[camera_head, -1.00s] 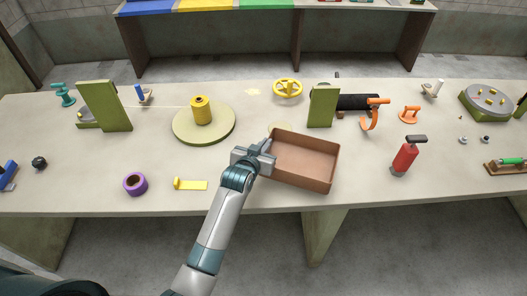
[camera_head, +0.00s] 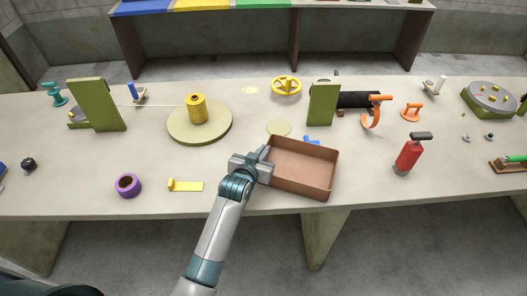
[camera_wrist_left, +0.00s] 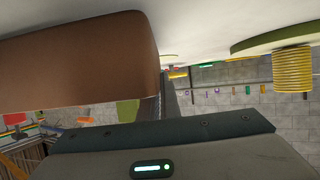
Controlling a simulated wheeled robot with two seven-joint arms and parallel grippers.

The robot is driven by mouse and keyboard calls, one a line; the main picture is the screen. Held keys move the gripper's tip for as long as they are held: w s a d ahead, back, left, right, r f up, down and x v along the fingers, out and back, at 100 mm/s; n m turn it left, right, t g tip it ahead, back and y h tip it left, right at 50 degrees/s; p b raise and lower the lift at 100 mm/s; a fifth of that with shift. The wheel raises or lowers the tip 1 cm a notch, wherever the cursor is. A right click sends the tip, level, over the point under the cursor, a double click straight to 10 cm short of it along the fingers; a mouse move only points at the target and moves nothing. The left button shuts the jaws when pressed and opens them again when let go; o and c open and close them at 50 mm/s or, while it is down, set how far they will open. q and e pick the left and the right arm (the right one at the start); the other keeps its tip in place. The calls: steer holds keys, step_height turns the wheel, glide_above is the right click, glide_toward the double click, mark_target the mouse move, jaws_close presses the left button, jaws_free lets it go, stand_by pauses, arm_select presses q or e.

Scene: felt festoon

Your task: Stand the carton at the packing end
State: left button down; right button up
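The carton (camera_head: 303,178) is a brown open-topped box at the middle of the bench, open side up and empty inside. My left gripper (camera_head: 262,160) is at its left wall, near the far left corner, and appears shut on that wall. I cannot tell whether the carton rests on the bench or hangs just above it. In the left wrist view the carton's brown side (camera_wrist_left: 80,60) fills the upper left, close to the gripper body; the fingertips are hidden there. My right gripper is not in view.
A yellow spool (camera_head: 197,108) on a green disc, a yellow bracket (camera_head: 188,186) and purple tape (camera_head: 128,185) are left.

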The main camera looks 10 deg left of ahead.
arm_select(q)
steer(key=shift+f, duration=0.1)
steer(key=c, duration=2.1)
jaws_free()
steer(key=shift+o, duration=0.5)
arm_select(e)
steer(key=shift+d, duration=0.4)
